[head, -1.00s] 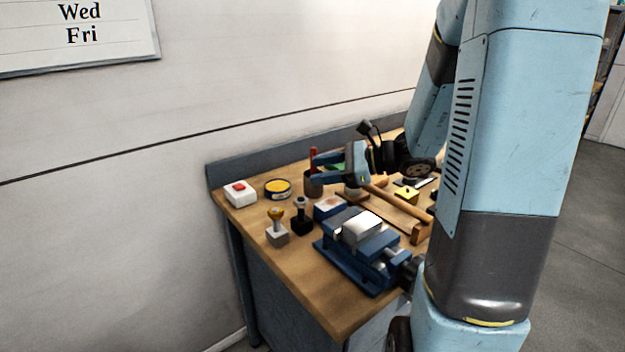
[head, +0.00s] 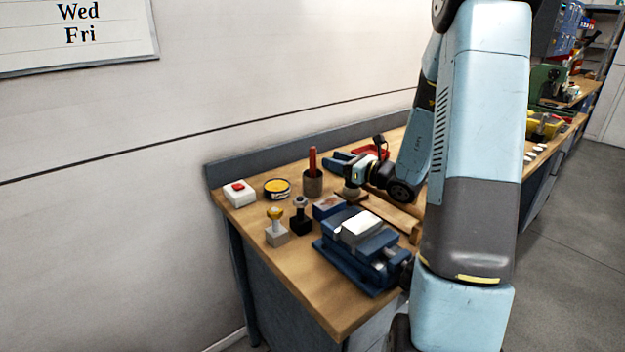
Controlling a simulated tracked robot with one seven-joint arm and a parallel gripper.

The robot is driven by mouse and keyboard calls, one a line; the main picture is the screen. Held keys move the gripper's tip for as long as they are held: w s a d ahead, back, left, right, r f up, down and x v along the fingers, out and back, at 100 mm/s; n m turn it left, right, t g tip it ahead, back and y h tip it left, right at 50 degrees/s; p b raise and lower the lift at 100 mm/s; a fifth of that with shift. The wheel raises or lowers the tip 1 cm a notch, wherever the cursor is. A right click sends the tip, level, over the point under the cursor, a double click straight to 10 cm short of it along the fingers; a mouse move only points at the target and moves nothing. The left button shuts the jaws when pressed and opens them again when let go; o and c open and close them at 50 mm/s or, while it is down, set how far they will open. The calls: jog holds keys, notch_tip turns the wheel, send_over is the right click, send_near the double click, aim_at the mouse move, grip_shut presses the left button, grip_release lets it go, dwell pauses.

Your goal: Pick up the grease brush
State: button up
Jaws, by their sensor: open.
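A red handle (head: 312,160) stands upright in a dark brown cup (head: 313,185) near the back of the workbench. It may be the grease brush; its lower end is hidden inside the cup. My gripper (head: 331,160) is open and empty, with its blue fingers pointing left. In the picture it is just right of the red handle and apart from it. The exact depth between them is hard to tell.
On the workbench (head: 300,289) stand a blue vise (head: 357,263), two small knobbed blocks, a yellow-lidded tin (head: 277,188) and a white box with a red button (head: 239,193). A red tray (head: 371,152) lies behind my gripper. The front left bench corner is clear.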

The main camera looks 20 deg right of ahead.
send_over(313, 169)
jog(key=w, duration=0.1)
jog(key=shift+w+d+r, duration=0.1)
jog(key=shift+r, duration=0.05)
dwell(0.4)
grip_shut()
dwell(0.3)
